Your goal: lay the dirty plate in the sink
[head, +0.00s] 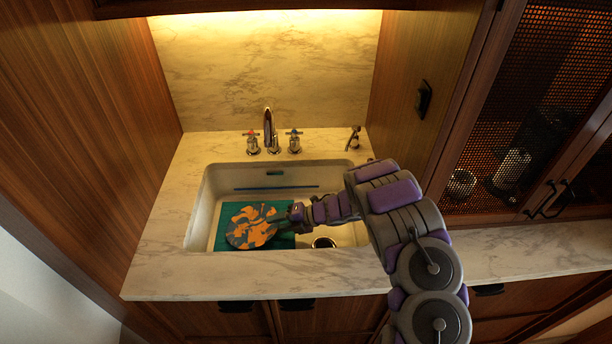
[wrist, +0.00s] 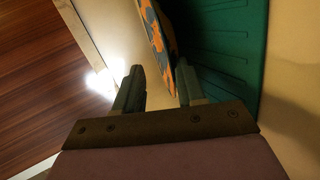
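The plate (head: 252,227), patterned in orange and grey-blue, is in the sink (head: 203,215), over the left part of a green ribbed mat (head: 284,240). The plate also shows at the top of the wrist view (wrist: 158,32), seen nearly edge-on beside the mat (wrist: 225,45). My gripper (head: 284,221) is low in the sink at the plate's right edge. In the wrist view its two fingers (wrist: 160,88) stand apart, with the plate's near edge close to the right finger and a gap to the left one. I cannot tell whether the plate rests fully flat.
A faucet (head: 268,130) with two cross handles stands behind the sink, and a small fixture (head: 353,138) is to its right. A blue strip (head: 275,188) runs along the sink's back wall. The drain (head: 324,242) is right of the mat. The marble counter (head: 160,260) is clear.

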